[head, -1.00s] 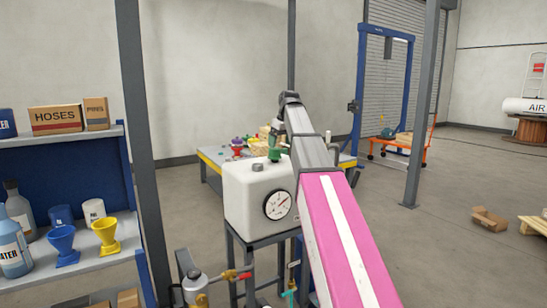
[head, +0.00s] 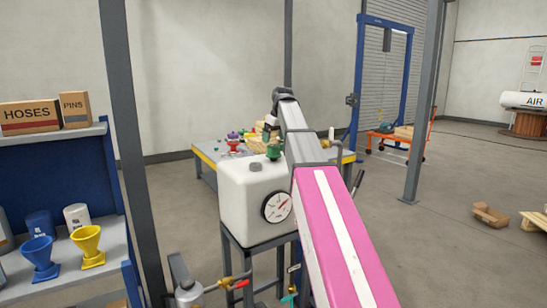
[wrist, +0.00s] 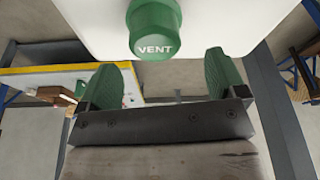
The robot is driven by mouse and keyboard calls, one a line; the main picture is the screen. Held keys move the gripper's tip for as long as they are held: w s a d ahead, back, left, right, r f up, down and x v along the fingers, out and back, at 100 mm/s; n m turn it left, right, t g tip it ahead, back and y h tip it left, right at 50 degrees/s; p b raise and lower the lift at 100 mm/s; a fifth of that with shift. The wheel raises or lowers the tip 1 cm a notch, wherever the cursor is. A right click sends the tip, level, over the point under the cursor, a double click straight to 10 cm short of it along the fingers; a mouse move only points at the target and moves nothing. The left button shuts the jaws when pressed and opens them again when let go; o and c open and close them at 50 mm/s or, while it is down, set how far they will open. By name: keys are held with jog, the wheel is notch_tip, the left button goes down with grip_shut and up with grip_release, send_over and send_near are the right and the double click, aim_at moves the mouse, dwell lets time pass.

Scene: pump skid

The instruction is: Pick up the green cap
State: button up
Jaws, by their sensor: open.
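The green cap (head: 274,152) stands on top of a white tank (head: 240,203) with a round gauge. In the wrist view the green cap (wrist: 154,28) shows the white word VENT at the top, cut off by the frame edge. My gripper (wrist: 162,62) is open and empty, with two green ridged fingers. The cap lies just beyond the fingertips, roughly in line with the gap between them and not visibly touching either. In the head view my arm reaches over the right side of the tank. My fingers are hard to make out there.
A yellow-edged table (head: 204,160) with several small items stands behind the tank. A shelf (head: 72,262) with funnels and containers is at the left, beside a grey post (head: 128,120). Pipes and valves (head: 225,282) are low in front of the tank. Open floor lies to the right.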

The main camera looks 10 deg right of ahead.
aim_at(273, 145)
jog(key=shift+d+x, duration=0.15)
jog(key=shift+x, duration=1.2)
jog(key=shift+d+x, duration=0.15)
jog(key=shift+x, duration=1.2)
jog(key=c, duration=1.2)
jog(key=shift+r, duration=0.5)
jog(key=r, duration=0.3)
jog(key=shift+s+a+r, duration=0.25)
jog(key=shift+a+r, duration=0.05)
jog(key=s+a+r, duration=0.6)
jog(key=a, duration=0.3)
jog(key=shift+r, duration=0.2)
jog(key=shift+s, duration=0.1)
jog(key=shift+d, duration=0.1)
